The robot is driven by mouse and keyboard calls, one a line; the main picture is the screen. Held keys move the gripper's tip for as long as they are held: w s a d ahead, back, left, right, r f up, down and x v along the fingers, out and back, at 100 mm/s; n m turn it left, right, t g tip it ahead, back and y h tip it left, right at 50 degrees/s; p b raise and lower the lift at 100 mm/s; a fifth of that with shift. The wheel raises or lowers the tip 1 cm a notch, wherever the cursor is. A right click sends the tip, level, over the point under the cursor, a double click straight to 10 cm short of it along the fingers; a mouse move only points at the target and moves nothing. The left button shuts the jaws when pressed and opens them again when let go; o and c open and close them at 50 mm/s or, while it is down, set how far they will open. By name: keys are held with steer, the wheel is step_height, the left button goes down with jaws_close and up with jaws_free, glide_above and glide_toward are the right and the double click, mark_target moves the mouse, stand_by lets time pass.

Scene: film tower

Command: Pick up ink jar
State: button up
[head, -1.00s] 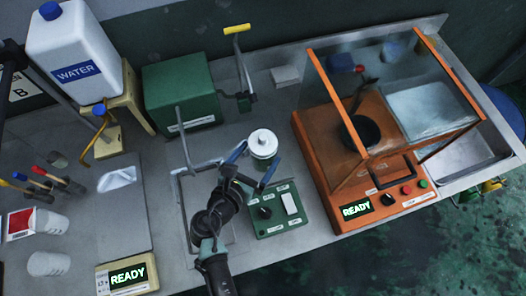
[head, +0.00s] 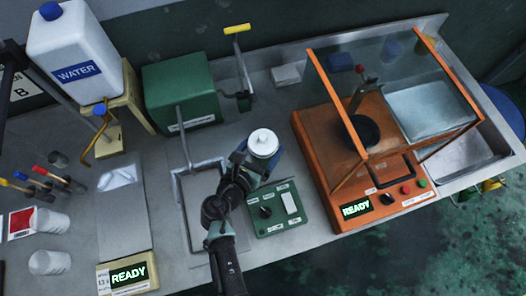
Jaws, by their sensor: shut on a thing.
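The ink jar (head: 263,143) is a small jar with a white knobbed lid and a dark lower part. It stands upright just above the green control box. My gripper (head: 256,156) comes from below and is shut on the jar, with its blue fingers at the jar's sides. The jar's lower body is partly hidden by the fingers. I cannot tell whether its base touches the counter.
A green control box (head: 279,210) lies just below the jar. An orange machine (head: 340,180) with clear panels stands to the right. A water container (head: 78,45) stands far left.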

mark_target(263, 136)
jaws_close()
step_height(263, 136, up, 9)
steer(key=shift+f+p, duration=0.1)
steer(key=shift+p, duration=0.7)
step_height(263, 136, down, 6)
steer(key=shift+w+f+b, duration=0.1)
steer(key=shift+b, duration=1)
steer(key=shift+w+f+b, duration=0.1)
steer(key=shift+f+b, duration=0.2)
steer(key=shift+f, duration=0.2)
